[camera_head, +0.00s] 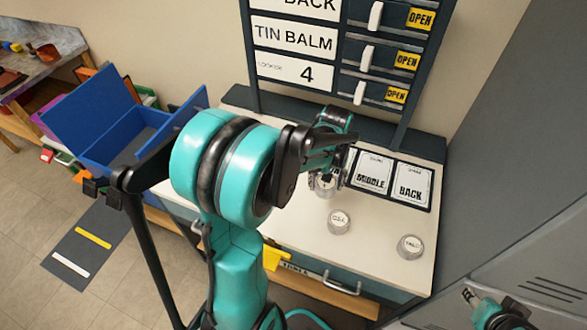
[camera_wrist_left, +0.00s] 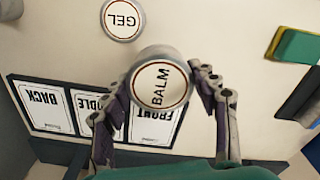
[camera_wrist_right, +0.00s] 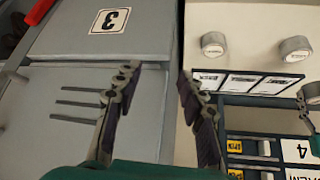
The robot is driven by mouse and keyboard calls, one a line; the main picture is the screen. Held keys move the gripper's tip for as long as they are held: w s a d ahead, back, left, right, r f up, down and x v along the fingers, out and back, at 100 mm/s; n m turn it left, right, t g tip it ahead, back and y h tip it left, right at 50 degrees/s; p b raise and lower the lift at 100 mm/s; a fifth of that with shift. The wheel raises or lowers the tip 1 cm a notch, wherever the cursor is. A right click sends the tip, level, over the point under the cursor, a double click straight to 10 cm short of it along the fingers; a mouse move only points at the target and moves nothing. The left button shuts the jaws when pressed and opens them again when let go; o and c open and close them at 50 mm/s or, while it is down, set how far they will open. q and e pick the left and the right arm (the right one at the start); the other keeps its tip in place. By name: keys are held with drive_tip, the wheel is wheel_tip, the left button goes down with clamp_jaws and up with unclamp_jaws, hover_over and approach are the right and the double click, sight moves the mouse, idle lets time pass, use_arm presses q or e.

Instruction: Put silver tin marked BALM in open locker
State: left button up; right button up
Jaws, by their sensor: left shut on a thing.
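The silver tin marked BALM (camera_wrist_left: 160,82) is between the fingers of my left gripper (camera_wrist_left: 163,95), which is shut on it. In the head view the tin (camera_head: 326,187) shows below the left gripper (camera_head: 325,170), over the white table by the cards. Whether it touches the table is hard to tell. My right gripper (camera_wrist_right: 157,85) is open and empty, in front of grey lockers; it shows partly at the lower right of the head view. A locker door (camera_wrist_right: 105,35) bears the number 3. No open locker interior shows clearly.
A GEL tin (camera_head: 339,221) and another silver tin (camera_head: 410,246) stand on the white table (camera_head: 300,240). Cards (camera_head: 411,186) lie at its back. A board (camera_head: 295,72) reads TIN BALM and LOCKER 4. A blue box (camera_head: 105,120) is left; grey lockers (camera_head: 520,170) stand right.

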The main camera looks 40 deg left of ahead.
use_arm(q)
drive_tip(key=a+f+b, duration=0.1)
drive_tip(key=a+f, duration=0.1)
drive_tip(key=a, duration=0.2)
drive_tip(key=a+f+b, duration=0.1)
drive_tip(key=a+f, duration=0.1)
drive_tip(key=a, duration=0.1)
drive_tip(key=a+f+b, duration=0.1)
drive_tip(key=a+f, duration=0.1)
drive_tip(key=a, duration=0.2)
drive_tip(key=shift+s+a+f+b, duration=0.35)
drive_tip(key=shift+s+f+b, duration=0.05)
drive_tip(key=shift+f+b, duration=0.9)
drive_tip(key=shift+f, duration=1.05)
drive_tip(key=shift+f, duration=0.1)
drive_tip(key=o, duration=1.3)
